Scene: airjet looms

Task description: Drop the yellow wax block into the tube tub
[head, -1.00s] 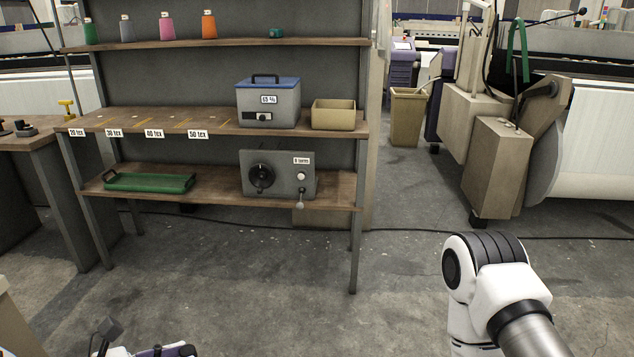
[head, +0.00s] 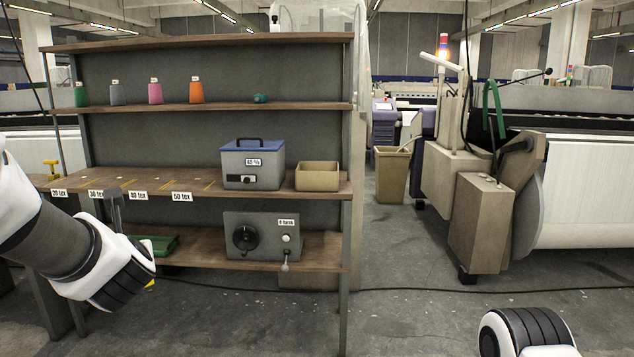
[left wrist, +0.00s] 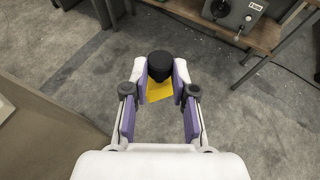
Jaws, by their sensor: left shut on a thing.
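The yellow wax block (left wrist: 157,92) is between the fingers of my left gripper (left wrist: 161,78) in the left wrist view, with a round black part above it. My left gripper is shut on it. In the head view my left arm comes in at the left, in front of the shelf, and only a sliver of yellow shows by its wrist; the fingers are hidden there. The tube tub is not labelled: an open beige box (head: 318,178) stands on the middle shelf, and a taller tan bin (head: 391,175) stands on the floor. My right gripper is out of view.
The shelf unit (head: 200,107) carries coloured cones, a blue-lidded grey box (head: 252,166), a grey dial box (head: 262,238) and a green tray (head: 160,244). A loom (head: 580,190) stands at right. The floor before the shelf is clear; a cable crosses it.

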